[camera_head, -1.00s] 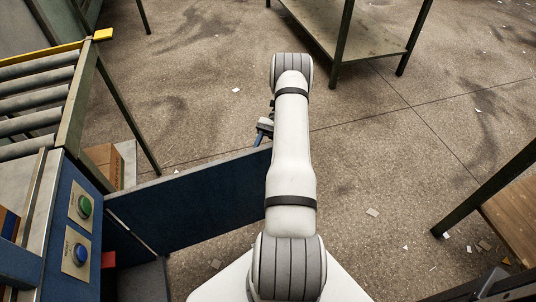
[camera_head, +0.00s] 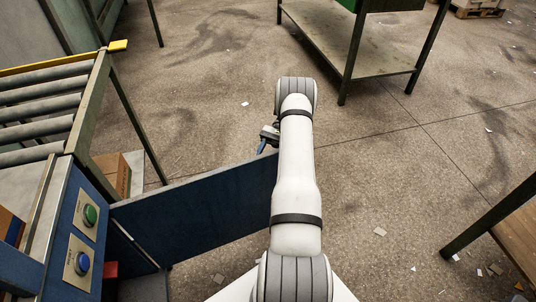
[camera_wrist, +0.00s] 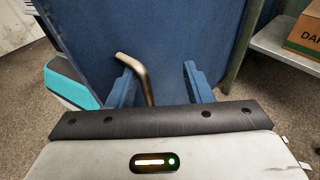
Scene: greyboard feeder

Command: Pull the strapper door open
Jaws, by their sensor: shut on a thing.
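The strapper door (camera_head: 195,205) is a flat dark blue panel. It stands swung out from the blue machine at the left, and the space behind it shows. In the wrist view the door (camera_wrist: 185,35) fills the background, with a bent brass-coloured handle (camera_wrist: 137,72) on it. My gripper (camera_head: 262,146) is at the door's outer end, partly hidden by my arm in the head view. In the wrist view my gripper (camera_wrist: 158,66) has a blue finger on each side of the handle, which lies closer to the left one. It is shut on the handle.
The machine carries a green button (camera_head: 90,215) and a blue button (camera_head: 81,263). A roller conveyor (camera_head: 35,128) and a cardboard box (camera_head: 112,172) are beyond the door. A table (camera_head: 365,60) stands ahead, another (camera_head: 520,215) at right. The floor between is mostly clear.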

